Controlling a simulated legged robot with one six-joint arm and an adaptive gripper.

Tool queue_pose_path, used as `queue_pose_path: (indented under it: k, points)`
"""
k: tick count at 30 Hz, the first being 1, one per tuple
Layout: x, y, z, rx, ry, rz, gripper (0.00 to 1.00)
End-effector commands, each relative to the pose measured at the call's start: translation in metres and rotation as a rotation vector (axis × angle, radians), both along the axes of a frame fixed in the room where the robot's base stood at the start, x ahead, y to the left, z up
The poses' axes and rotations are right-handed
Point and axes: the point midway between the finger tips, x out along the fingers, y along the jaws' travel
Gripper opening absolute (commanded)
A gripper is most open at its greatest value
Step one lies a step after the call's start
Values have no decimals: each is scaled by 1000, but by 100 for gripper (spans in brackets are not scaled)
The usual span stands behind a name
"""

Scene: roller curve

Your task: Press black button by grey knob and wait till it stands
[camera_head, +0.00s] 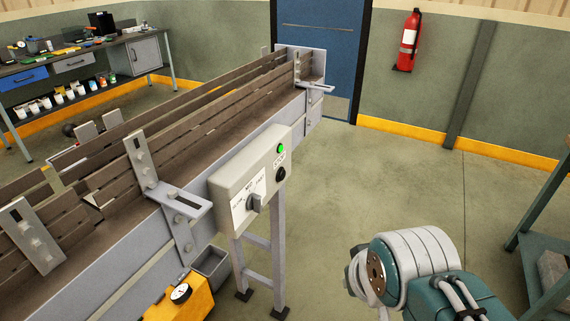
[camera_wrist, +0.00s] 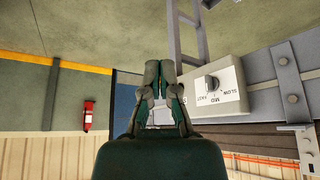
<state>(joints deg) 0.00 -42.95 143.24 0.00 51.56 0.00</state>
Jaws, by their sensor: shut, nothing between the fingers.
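The control box (camera_head: 236,187) is light grey and mounted on the conveyor's side. Its face has the grey knob (camera_head: 254,203) with a speed label, the black button (camera_head: 281,174) to the upper right and a lit green button (camera_head: 281,149) above that. In the wrist view, which is turned over, the box (camera_wrist: 232,103) and knob (camera_wrist: 211,84) show right of my gripper (camera_wrist: 159,68). My gripper is shut and empty, and its fingers cover the box's left end; neither button can be made out there. In the head view my arm is at the lower right, apart from the box.
The conveyor (camera_head: 190,170) runs from lower left to upper middle, with metal brackets (camera_head: 183,200) sticking out. A yellow unit (camera_head: 180,300) with a gauge sits below it. A green-grey table (camera_head: 545,235) stands at the right. The floor between box and table is open.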

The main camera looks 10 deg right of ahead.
Motion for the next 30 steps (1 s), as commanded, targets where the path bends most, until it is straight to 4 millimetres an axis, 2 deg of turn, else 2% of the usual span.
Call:
queue_pose_path:
  k: [11, 14, 17, 24, 30]
  points:
    - [1, 0, 0, 0, -2, 1, 0]
    - [13, -3, 0, -16, -24, 12, 0]
    - [45, -9, -1, -59, -90, 43, 0]
    - [151, -29, -9, -231, -331, 180, 0]
    - [227, -40, -23, -377, -535, 307, 0]
